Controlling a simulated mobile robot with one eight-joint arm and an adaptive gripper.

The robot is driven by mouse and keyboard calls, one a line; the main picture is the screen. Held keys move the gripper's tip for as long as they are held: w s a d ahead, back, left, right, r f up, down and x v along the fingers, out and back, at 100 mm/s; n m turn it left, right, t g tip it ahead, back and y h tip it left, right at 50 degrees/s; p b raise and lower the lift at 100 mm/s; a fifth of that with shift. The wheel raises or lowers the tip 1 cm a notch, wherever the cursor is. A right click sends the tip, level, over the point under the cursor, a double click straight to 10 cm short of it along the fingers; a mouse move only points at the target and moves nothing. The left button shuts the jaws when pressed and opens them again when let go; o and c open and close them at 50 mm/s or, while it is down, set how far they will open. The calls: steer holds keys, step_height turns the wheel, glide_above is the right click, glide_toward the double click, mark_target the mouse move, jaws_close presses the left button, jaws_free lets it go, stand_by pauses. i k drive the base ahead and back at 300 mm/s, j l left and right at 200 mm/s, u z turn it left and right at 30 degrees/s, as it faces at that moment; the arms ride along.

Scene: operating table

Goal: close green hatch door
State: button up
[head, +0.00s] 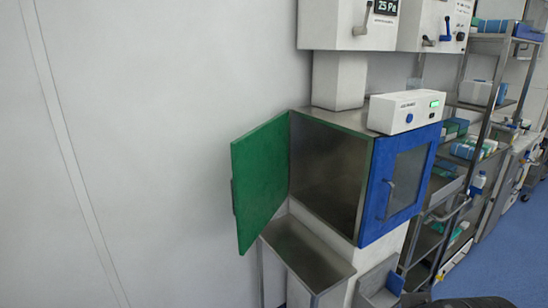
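The green hatch door (262,182) stands wide open, swung out to the left of the metal hatch box (325,170). A handle shows at the door's far left edge. The box's opening faces left and its inside looks empty. A blue door (400,185) with a window and a handle is shut on the box's right face. My gripper is not in view.
A white control unit (405,111) sits on the box. Metal shelves (480,105) with supplies stand on the right. The white wall (130,130) at left is bare.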

mark_target(259, 180)
steer(key=i+j+z, duration=0.2)
steer(key=j, duration=0.5)
steer(key=i+j+z, duration=0.2)
steer(key=j, duration=0.5)
steer(key=i+j+z, duration=0.1)
steer(key=j+z, duration=0.15)
steer(key=j, duration=0.5)
steer(key=j+z, duration=0.2)
steer(key=j, duration=0.55)
